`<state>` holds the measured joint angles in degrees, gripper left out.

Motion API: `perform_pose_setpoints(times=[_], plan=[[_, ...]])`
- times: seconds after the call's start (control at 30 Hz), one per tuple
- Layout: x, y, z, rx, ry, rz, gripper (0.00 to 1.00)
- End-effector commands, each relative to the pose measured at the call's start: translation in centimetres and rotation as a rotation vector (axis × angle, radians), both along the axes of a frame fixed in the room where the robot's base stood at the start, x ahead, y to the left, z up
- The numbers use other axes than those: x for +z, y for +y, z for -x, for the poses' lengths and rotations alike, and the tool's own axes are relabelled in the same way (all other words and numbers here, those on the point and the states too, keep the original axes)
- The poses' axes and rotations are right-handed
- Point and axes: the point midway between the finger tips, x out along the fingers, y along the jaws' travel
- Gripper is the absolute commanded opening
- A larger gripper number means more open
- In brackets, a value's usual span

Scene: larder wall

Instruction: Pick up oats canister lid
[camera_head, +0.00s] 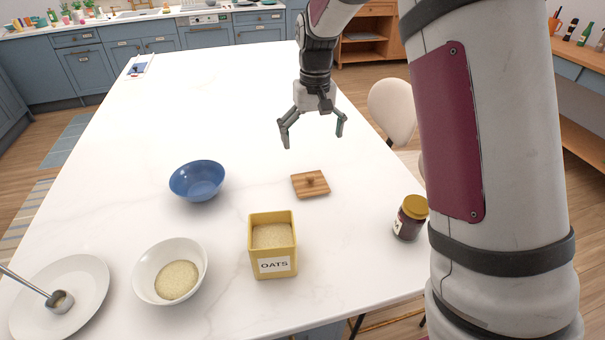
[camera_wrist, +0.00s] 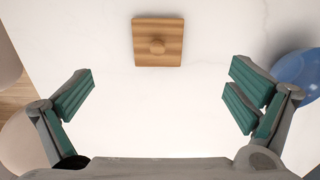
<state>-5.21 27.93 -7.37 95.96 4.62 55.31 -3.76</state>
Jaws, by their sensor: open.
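The oats canister lid (camera_head: 310,185) is a square wooden lid with a small round knob, lying flat on the white table. It also shows in the wrist view (camera_wrist: 158,48), at the top centre, beyond my fingertips. The yellow oats canister (camera_head: 273,254) stands open in front of it in the head view, filled with oats and labelled OATS. My gripper (camera_head: 313,139) is open and empty, pointing down above the table behind the lid. In the wrist view (camera_wrist: 158,95) its green finger pads are wide apart, with bare table between them.
A blue bowl (camera_head: 197,181) stands left of the lid. A white bowl (camera_head: 148,267) with oats and a plate (camera_head: 88,272) with a ladle lie at front left. A dark jar (camera_head: 409,222) with a yellow cap stands near the right edge. The table's far half is mostly clear.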

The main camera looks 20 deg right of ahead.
Motion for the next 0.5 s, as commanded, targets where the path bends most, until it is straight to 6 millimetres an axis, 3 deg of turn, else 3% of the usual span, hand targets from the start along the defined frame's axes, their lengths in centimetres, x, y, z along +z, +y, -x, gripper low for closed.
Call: perform_pose_setpoints(times=[0.27,0.5], plan=[[-3.4,0.0,-1.0,0.003,0.023,0.007,1.00],[-7.8,0.0,-0.8,0.001,0.023,0.006,1.00]])
